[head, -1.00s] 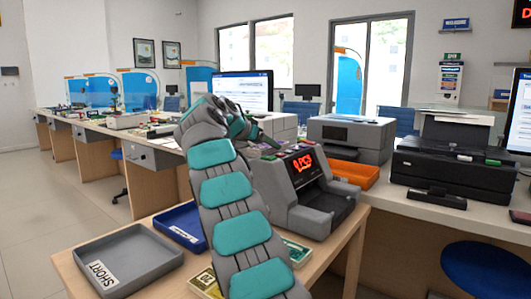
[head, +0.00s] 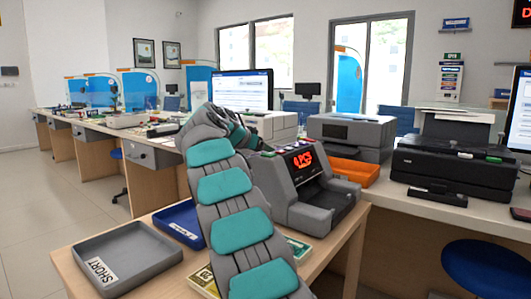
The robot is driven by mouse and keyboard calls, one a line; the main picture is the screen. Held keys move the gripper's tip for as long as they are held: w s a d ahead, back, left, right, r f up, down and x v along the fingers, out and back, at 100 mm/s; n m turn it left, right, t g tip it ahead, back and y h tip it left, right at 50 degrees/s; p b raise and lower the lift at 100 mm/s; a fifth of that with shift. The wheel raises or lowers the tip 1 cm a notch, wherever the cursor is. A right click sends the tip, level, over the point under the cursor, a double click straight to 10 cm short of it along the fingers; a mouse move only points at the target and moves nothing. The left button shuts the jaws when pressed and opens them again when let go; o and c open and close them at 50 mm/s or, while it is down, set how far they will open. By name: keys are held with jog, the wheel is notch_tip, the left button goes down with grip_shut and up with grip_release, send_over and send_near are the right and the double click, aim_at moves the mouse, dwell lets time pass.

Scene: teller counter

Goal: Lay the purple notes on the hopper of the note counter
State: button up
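The grey note counter (head: 315,205) stands on the wooden table, its red display lit. Its hopper at the top back is largely hidden behind my arm and the counter's own front. My gripper (head: 240,132) is beside the upper left of the counter, mostly hidden behind my grey and teal arm. Its fingertips do not show clearly, so I cannot tell whether it is open or holds anything. I cannot make out the purple notes in this view.
A grey tray labelled SHORT (head: 125,258) and a blue tray (head: 181,224) lie left of my arm. Yellowish notes (head: 204,281) and green notes (head: 299,248) lie partly behind it. An orange tray (head: 356,171) and printers (head: 350,137) stand behind the counter.

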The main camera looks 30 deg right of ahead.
jog(key=shift+f+b, duration=0.35)
jog(key=shift+f, duration=0.05)
jog(key=o, duration=1.5)
jog(key=shift+r+p, duration=0.75)
jog(key=shift+p, duration=0.1)
jog(key=b+v, duration=0.1)
jog(key=v, duration=1.1)
jog(key=shift+f, duration=0.1)
